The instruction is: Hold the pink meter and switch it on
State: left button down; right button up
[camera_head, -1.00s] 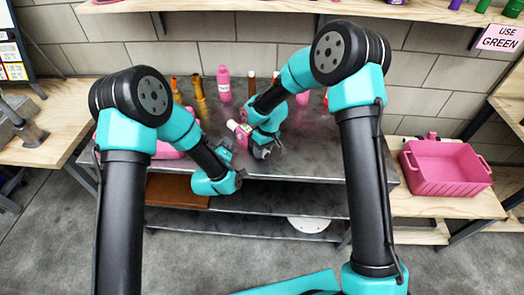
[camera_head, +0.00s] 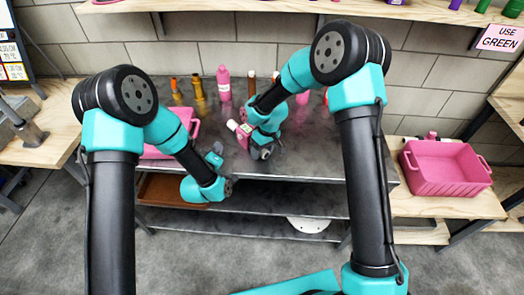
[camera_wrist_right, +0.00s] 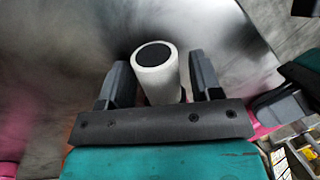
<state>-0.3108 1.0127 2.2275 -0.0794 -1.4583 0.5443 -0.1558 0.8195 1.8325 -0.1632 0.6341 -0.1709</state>
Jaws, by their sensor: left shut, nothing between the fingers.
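The pink meter (camera_head: 242,135) is tilted over the grey metal table, its white end up and to the left, with a small greenish patch on its face. My right gripper (camera_head: 262,150) is at its right side and appears shut on it. In the right wrist view a white cylinder with a dark round end (camera_wrist_right: 155,72) stands between the fingers of my right gripper (camera_wrist_right: 160,85). The fingers hide part of the meter. My left gripper (camera_head: 216,158) is shut and empty, left of and below the meter, apart from it.
A pink bin (camera_head: 165,150) sits at the table's left, partly behind my left arm. A pink bottle (camera_head: 224,84) and yellow bottles (camera_head: 198,90) stand at the back. Another pink bin (camera_head: 445,172) is on the right wooden bench. A brown tray (camera_head: 160,188) lies on the shelf below.

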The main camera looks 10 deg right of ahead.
jog(key=shift+o, duration=0.6)
jog(key=v, duration=1.2)
